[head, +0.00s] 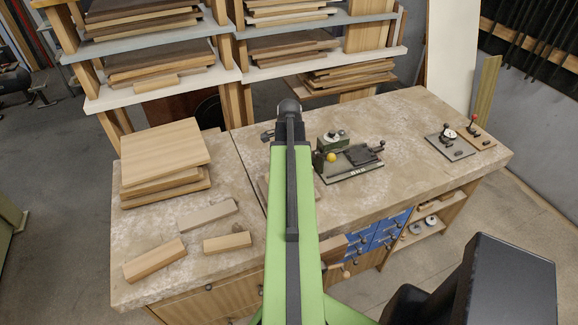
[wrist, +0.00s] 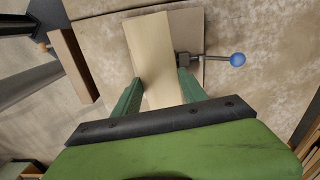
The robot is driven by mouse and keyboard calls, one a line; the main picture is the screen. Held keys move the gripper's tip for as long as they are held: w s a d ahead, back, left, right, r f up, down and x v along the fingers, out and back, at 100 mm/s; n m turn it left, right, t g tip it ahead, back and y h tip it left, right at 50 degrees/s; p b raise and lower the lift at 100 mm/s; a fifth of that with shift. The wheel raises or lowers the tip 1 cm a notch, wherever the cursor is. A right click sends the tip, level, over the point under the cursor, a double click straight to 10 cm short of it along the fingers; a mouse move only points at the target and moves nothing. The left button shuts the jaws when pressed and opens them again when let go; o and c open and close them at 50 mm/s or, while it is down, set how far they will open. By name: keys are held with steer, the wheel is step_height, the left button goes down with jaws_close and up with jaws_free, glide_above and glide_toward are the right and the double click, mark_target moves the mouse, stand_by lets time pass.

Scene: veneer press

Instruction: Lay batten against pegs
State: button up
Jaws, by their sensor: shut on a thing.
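In the wrist view, my gripper (wrist: 160,97) has its green fingers on either side of a pale wooden batten (wrist: 162,50) and is shut on it. The batten points away from my gripper, over a flat greyish-tan board (wrist: 195,20). I cannot tell whether the batten touches that board. A metal fitting with a blue ball knob (wrist: 237,59) is just right of the batten. I cannot make out any pegs. In the head view, my own arm hides the batten and most of my gripper.
The stone-topped bench (head: 405,125) holds a board stack (head: 165,155) and loose wooden blocks (head: 155,260) at left. A green-based device with a yellow knob (head: 331,157) stands right of my arm. Small gauge plates (head: 450,142) lie farther right. Loaded shelves (head: 160,80) stand behind.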

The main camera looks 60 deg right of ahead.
steer(key=shift+r+m, duration=0.2)
steer(key=shift+m, duration=0.3)
step_height(320, 180, down, 6)
steer(key=b, duration=0.5)
steer(key=shift+r+b, duration=0.25)
steer(key=shift+b, duration=0.05)
steer(key=shift+s+f+b, duration=0.1)
steer(key=shift+f+b, duration=1.7)
stand_by(2.4)
steer(key=o, duration=1.3)
steer(key=shift+o, duration=0.2)
steer(key=shift+d, duration=0.1)
